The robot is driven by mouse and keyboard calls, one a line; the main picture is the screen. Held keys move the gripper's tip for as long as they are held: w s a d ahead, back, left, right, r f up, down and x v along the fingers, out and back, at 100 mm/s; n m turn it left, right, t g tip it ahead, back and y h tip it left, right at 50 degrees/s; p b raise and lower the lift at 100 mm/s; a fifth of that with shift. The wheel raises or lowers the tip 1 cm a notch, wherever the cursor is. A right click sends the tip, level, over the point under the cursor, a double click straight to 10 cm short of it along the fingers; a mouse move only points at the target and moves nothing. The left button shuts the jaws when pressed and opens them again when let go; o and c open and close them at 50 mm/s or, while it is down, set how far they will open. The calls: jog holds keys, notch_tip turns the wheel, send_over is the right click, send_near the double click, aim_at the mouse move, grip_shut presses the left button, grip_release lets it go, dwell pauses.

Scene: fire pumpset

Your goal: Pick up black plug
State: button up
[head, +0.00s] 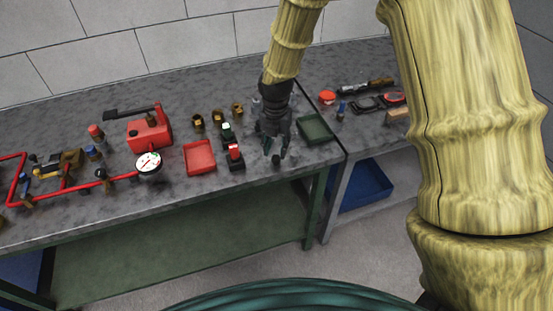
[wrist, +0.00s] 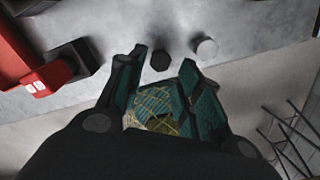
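The black plug (wrist: 160,61) shows in the wrist view as a small dark round piece on the grey bench top. It lies just beyond and between my fingertips. In the head view it also shows as a dark piece (head: 276,160) partly hidden by the fingers. My gripper (head: 274,154) points down over the front part of the bench. In the wrist view my gripper (wrist: 163,63) has its two teal-padded fingers apart, with nothing held between them. The height gap to the plug is hard to tell.
A light grey round piece (wrist: 206,48) lies right of the plug. A red and black switch (head: 235,155) stands to the left, beside a red tray (head: 199,158). A dark green tray (head: 315,129) is at right. The bench's front edge (head: 295,177) is close.

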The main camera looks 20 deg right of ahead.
aim_at(276, 158)
jog(key=shift+f+p, duration=1)
jog(key=shift+f, duration=1.45)
grip_shut()
